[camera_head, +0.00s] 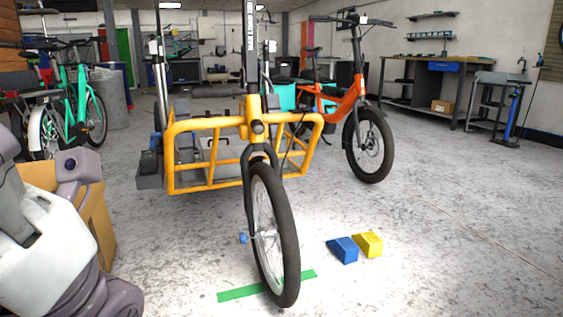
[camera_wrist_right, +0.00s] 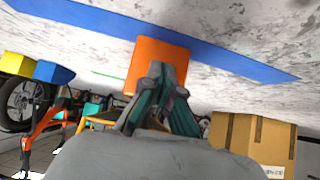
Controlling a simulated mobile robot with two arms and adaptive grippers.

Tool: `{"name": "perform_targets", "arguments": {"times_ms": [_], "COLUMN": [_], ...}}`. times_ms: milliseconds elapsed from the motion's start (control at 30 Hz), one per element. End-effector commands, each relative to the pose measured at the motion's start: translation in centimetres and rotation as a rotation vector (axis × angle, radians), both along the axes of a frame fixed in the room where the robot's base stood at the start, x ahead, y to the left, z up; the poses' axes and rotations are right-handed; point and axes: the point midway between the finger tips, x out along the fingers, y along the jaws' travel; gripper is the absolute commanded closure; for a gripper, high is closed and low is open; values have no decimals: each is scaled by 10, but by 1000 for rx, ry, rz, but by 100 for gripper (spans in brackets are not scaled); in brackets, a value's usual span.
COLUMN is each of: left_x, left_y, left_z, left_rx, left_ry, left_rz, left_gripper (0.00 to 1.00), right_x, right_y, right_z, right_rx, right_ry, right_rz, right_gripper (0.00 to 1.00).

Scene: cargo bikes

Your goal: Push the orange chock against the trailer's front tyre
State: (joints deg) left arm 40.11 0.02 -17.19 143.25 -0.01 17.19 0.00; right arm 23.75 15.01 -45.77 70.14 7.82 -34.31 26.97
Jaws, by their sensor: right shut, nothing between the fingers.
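The orange chock (camera_wrist_right: 152,56) is on the floor in the right wrist view, which is upside down, beside a blue floor stripe. My right gripper (camera_wrist_right: 164,78) is shut and empty, with its fingertips overlapping the chock in the picture. I cannot tell whether they touch it. The fingers hide part of the chock. I see no orange chock in the head view. I cannot make out the trailer or its front tyre in either view. Part of an arm of mine fills the lower left of the head view, but no left gripper shows there.
A yellow-framed cargo bike (camera_head: 190,128) stands centrally, its front wheel (camera_head: 284,235) by green tape (camera_head: 240,293). Blue (camera_head: 343,250) and yellow chocks (camera_head: 369,244) sit right of it. An orange bike (camera_head: 345,98) stands behind. A cardboard box (camera_wrist_right: 240,135) shows in the wrist view. Floor at right is clear.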

Motion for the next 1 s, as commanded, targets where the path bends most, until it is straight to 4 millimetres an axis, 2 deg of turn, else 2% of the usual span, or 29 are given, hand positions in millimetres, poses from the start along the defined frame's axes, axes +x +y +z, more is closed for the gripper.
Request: {"name": "perform_targets", "arguments": {"times_ms": [1000], "left_x": [0], "left_y": [0], "left_z": [-24], "left_rx": [0], "left_ry": [0], "left_rz": [0], "left_gripper": [42], "right_x": [40], "right_y": [15], "right_z": [0], "right_rx": [3], "right_ry": [-3], "right_rz": [0], "right_gripper": [100]}}
